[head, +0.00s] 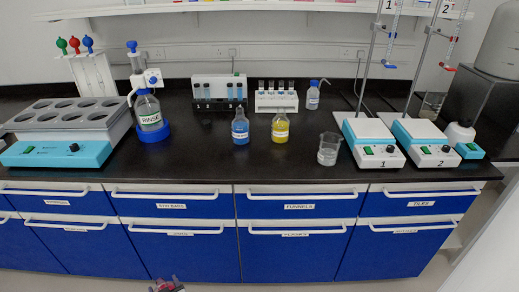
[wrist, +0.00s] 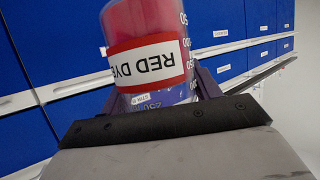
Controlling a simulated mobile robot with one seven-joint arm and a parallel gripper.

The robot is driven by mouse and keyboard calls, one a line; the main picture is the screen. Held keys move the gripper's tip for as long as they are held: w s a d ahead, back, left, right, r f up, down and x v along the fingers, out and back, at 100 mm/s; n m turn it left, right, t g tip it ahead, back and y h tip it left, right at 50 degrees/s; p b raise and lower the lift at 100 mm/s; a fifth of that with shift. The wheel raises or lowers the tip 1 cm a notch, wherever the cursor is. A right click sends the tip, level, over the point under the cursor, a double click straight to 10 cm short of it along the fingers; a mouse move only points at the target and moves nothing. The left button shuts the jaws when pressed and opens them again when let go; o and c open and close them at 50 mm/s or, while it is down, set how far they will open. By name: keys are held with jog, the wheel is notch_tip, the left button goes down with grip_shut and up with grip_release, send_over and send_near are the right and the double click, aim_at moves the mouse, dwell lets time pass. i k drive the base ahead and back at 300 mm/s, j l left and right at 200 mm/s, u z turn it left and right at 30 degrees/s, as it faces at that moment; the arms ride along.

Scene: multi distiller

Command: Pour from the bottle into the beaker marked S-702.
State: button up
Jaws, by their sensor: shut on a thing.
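My gripper (wrist: 160,92) is shut on a clear bottle (wrist: 145,25) of red liquid in the wrist view. Its red-bordered label reads RED DYE and appears upside down. In the head view only a small part of my gripper (head: 167,287) shows at the bottom edge, in front of the blue cabinets and below the counter. A clear glass beaker (head: 328,149) stands upright on the black counter, left of hotplate 1. Its marking is too small to read. Another clear vessel (head: 432,105) stands behind hotplate 2.
A blue bottle (head: 240,129) and a yellow bottle (head: 280,127) stand left of the beaker. Hotplates 1 (head: 372,142) and 2 (head: 425,142) with stands are at right. A RINSE bottle (head: 149,113) stands left. The counter front (head: 265,165) is clear.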

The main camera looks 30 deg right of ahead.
aim_at(329, 148)
jog(key=i+j, duration=0.15)
jog(key=j, duration=0.15)
jog(key=i+j, duration=0.1)
jog(key=j, duration=0.25)
jog(key=j+z, duration=0.1)
jog(key=z, duration=0.2)
jog(key=i+j+z, duration=0.1)
jog(key=z, duration=1)
